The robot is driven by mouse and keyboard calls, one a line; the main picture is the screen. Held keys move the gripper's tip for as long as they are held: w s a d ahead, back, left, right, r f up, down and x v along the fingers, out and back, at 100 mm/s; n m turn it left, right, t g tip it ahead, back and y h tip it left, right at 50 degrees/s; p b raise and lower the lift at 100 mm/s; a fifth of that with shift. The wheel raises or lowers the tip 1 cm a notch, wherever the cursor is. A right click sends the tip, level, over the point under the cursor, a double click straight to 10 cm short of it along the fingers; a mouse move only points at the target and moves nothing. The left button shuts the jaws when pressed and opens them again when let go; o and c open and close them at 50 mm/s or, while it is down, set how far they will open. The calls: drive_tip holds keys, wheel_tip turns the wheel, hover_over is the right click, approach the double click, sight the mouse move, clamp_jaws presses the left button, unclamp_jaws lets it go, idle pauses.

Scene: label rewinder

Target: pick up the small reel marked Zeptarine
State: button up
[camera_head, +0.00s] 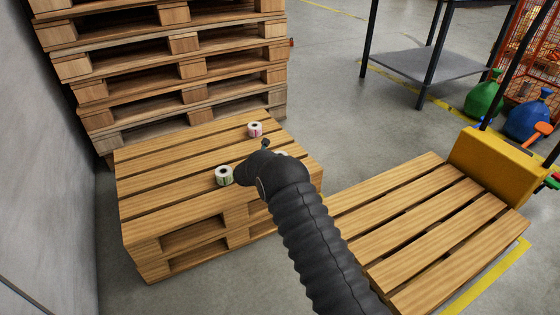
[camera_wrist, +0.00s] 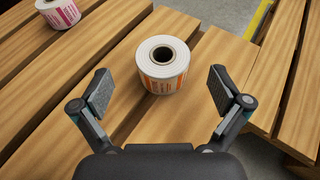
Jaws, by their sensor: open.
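A small white reel with an orange label (camera_wrist: 163,74) stands upright on the pallet slats in the wrist view, its dark core hole facing up. My gripper (camera_wrist: 160,92) is open, with one finger to either side of this reel and nearer the camera. No finger visibly touches it. A second reel with a pink label (camera_wrist: 58,13) is cut by the top left edge; it also shows in the head view (camera_head: 255,129). The print is too small to read, so I cannot tell which is Zeptarine.
The reels stand on a low wooden pallet stack (camera_head: 150,190). A tall stack of pallets (camera_head: 185,75) rises behind it. Another pallet (camera_head: 420,225) with a yellow block (camera_head: 490,165) lies at the right. A grey wall is at the left.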

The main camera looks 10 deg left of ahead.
drive_tip(key=shift+x, duration=2.35)
drive_tip(key=shift+s+d, duration=0.15)
drive_tip(key=c, duration=1.3)
